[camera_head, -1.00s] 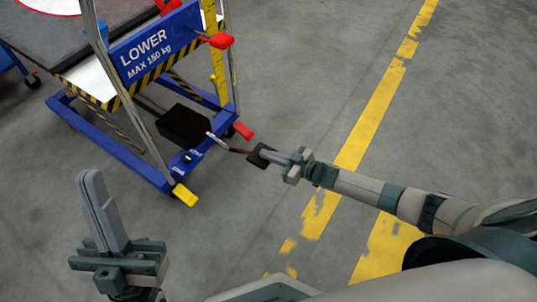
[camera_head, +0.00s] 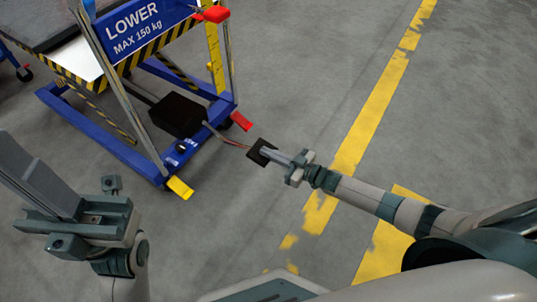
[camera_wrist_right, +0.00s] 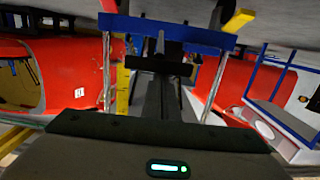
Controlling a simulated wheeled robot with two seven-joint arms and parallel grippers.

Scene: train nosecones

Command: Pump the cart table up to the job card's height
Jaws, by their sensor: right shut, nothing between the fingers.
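The cart table (camera_head: 69,84) stands at the upper left in the head view, with a blue "LOWER MAX 150 kg" sign (camera_head: 131,25). A lever with a black pedal pad (camera_head: 257,149) reaches out from the black box (camera_head: 178,114) on its base. My right gripper (camera_head: 269,152) is shut and empty, its tips at the pad; contact cannot be told. In the right wrist view a black bar (camera_wrist_right: 158,66) lies ahead of the dark fingers. My left gripper (camera_head: 35,180) looks shut and empty at the lower left. The job card does not show.
A yellow pedal (camera_head: 180,187) and a red pedal (camera_head: 241,121) stick out from the blue base. A red handle (camera_head: 213,13) sits beside the yellow upright scale (camera_head: 214,55). Bare grey floor with a yellow line (camera_head: 370,110) lies to the right.

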